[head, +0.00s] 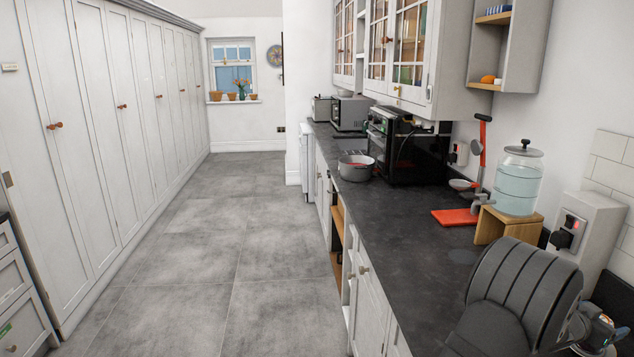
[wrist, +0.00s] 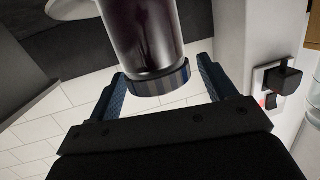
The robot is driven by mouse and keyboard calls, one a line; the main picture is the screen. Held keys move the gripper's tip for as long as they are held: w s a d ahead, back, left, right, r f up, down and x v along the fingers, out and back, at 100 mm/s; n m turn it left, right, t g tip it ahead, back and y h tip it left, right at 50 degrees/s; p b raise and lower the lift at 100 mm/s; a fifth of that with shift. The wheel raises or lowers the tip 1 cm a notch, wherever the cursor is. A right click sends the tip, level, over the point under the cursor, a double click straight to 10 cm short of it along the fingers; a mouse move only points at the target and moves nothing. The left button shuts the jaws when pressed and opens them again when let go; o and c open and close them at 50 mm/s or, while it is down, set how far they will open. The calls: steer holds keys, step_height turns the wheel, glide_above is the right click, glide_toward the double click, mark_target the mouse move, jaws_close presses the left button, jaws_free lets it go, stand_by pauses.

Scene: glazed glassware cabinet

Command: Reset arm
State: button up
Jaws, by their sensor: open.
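My gripper (wrist: 162,67) shows in the wrist view with its two blue fingers spread wide open. In the head view I cannot clearly make out my gripper. The glazed wall cabinet (head: 411,37) hangs over the worktop with its doors looking closed.
The dark worktop (head: 400,232) carries a black oven (head: 408,150), a grey pot (head: 355,170), a red board (head: 455,217) and a water dispenser (head: 516,183) on a wooden stand. A large black ribbed object (head: 525,290) fills the near right. The grey floor (head: 200,240) is clear.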

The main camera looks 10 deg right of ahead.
steer(key=shift+a, duration=0.1)
steer(key=v, duration=1.2)
steer(key=x, duration=1.2)
steer(key=shift+d+f, duration=0.2)
steer(key=shift+f, duration=0.25)
steer(key=r, duration=0.3)
steer(key=s+r, duration=0.1)
steer(key=r, duration=0.1)
steer(key=shift+r, duration=0.3)
steer(key=s+a+r, duration=0.1)
steer(key=s+r, duration=0.5)
steer(key=s, duration=0.6)
steer(key=s+a+m+g, duration=0.15)
steer(key=s+a, duration=0.25)
steer(key=s, duration=0.6)
steer(key=s+a+m+g, duration=0.1)
steer(key=s+a+g, duration=0.1)
steer(key=s+a, duration=0.5)
steer(key=s+a+f+m+g, duration=0.1)
steer(key=s+a+f, duration=0.1)
steer(key=s+a, duration=0.2)
steer(key=s+a+f+m+g, duration=0.1)
steer(key=s+a+f, duration=0.1)
steer(key=s+a, duration=0.3)
steer(key=shift+s+a+f, duration=0.2)
steer(key=shift+s+a, duration=0.05)
steer(key=shift+s, duration=2.1)
steer(key=shift+r+g, duration=0.1)
steer(key=shift+g, duration=0.15)
